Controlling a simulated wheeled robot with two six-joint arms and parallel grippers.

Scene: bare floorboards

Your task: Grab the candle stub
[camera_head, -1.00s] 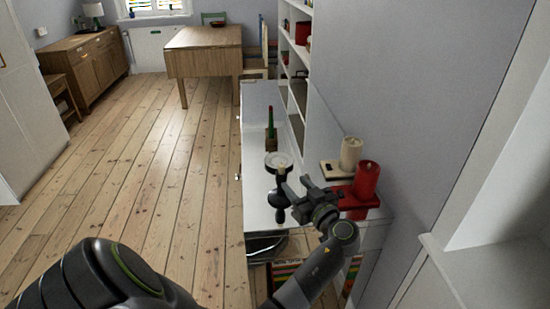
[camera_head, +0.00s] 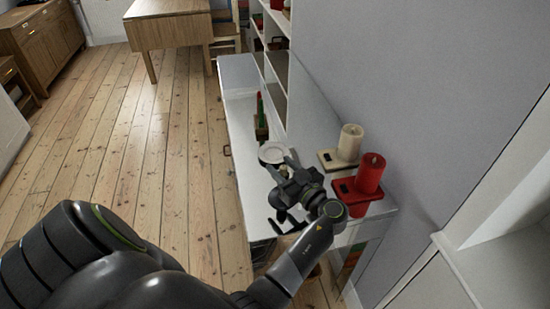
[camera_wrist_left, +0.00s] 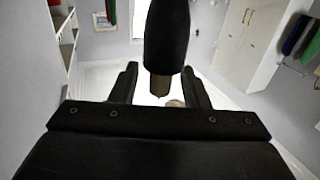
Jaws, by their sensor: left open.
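A cream candle (camera_head: 350,142) stands on a small holder at the right end of the white cabinet top. A thin green candle (camera_head: 260,108) stands in a wooden block farther back. I cannot tell which is the stub. My left gripper (camera_head: 281,172) is open, left of the cream and red candles, close to a white dish (camera_head: 272,153).
The white cabinet top (camera_head: 243,120) runs back along the wall, mostly clear on its left side. Open shelves (camera_head: 277,65) rise at its back right. A wooden table (camera_head: 170,22) stands beyond. The floorboards (camera_head: 150,130) to the left are free.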

